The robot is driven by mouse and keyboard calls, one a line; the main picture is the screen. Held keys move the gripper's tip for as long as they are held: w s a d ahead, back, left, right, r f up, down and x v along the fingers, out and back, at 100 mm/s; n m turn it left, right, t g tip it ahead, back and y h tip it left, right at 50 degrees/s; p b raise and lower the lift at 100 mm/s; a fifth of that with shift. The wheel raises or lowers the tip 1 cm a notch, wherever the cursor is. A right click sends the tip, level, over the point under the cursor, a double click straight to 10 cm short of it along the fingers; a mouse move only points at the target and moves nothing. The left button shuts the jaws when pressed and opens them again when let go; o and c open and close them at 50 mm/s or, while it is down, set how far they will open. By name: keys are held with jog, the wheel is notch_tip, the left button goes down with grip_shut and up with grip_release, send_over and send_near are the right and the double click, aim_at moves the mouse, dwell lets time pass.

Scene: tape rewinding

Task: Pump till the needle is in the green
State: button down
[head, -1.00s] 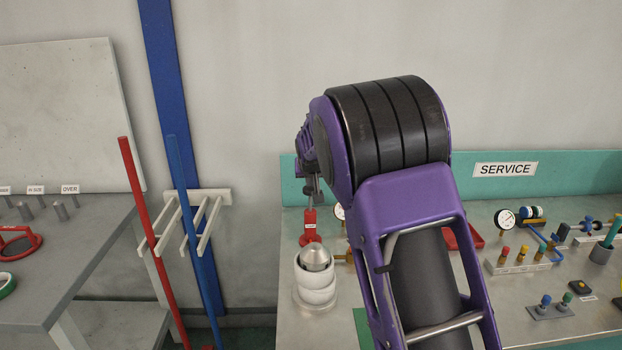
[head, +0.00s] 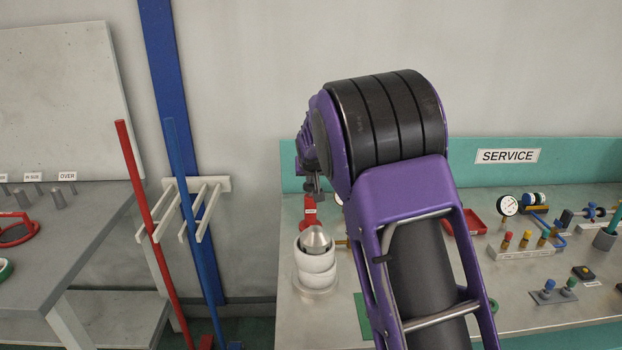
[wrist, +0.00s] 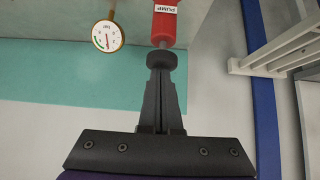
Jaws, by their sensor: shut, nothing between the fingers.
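The red pump (head: 309,212) stands at the left of the service bench, and its red body with a PUMP label (wrist: 166,22) shows upside down in the wrist view. A short rod runs from it to a dark round knob (wrist: 160,60). My gripper (wrist: 161,76) is shut and empty, its fingertips at the knob; touching or just apart, I cannot tell. In the head view my gripper (head: 312,190) is small, above the pump and partly behind my arm. A round gauge (wrist: 107,36) beside the pump has green and red marks; its needle is too small to read surely.
White rings on a metal cone (head: 317,262) stand in front of the pump. A second gauge (head: 508,205) and coloured valves (head: 524,240) are at the right. A white rack (head: 202,205) with red and blue poles is left of the bench (head: 560,315).

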jog(key=w+r+p+v, duration=0.1)
jog(key=r+v, duration=0.1)
jog(key=v, duration=1)
jog(key=shift+w+r, duration=0.15)
jog(key=shift+w, duration=0.05)
jog(key=shift+w, duration=0.1)
dwell(0.3)
notch_tip(320, 180, up, 4)
jog(key=b, duration=0.3)
jog(key=shift+a+r, duration=0.1)
jog(key=shift+r, duration=0.1)
